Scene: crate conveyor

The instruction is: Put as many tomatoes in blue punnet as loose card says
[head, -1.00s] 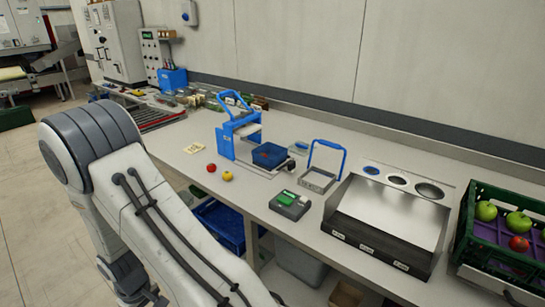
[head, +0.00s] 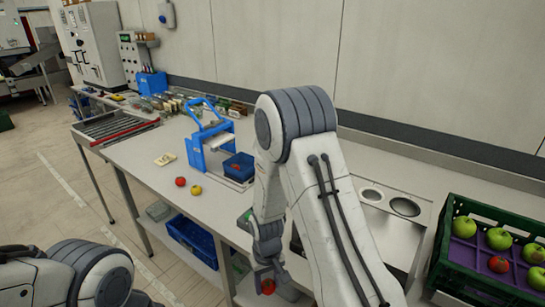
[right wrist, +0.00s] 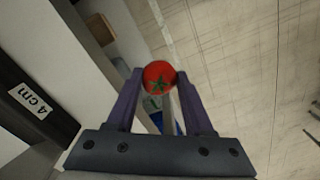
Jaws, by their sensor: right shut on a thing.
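The right gripper (head: 267,279) is shut on a red tomato (head: 268,287), low in front of the counter; the tomato sits between the fingertips in the right wrist view (right wrist: 159,77). The blue punnet (head: 239,172) stands by a blue-framed stand, with something reddish inside, partly seen. A red tomato (head: 180,181) and a yellow tomato (head: 196,190) lie loose on the counter. A pale card (head: 165,159) lies behind them; its marks are too small to read. My left arm shows at lower left, but its gripper is out of frame.
A green crate (head: 440,237) with green and red fruit stands at right. The blue-framed stand (head: 196,150) rises beside the punnet. A blue bin (head: 190,236) sits under the counter. My right arm hides the counter's middle. Bare counter (head: 140,150) lies at left.

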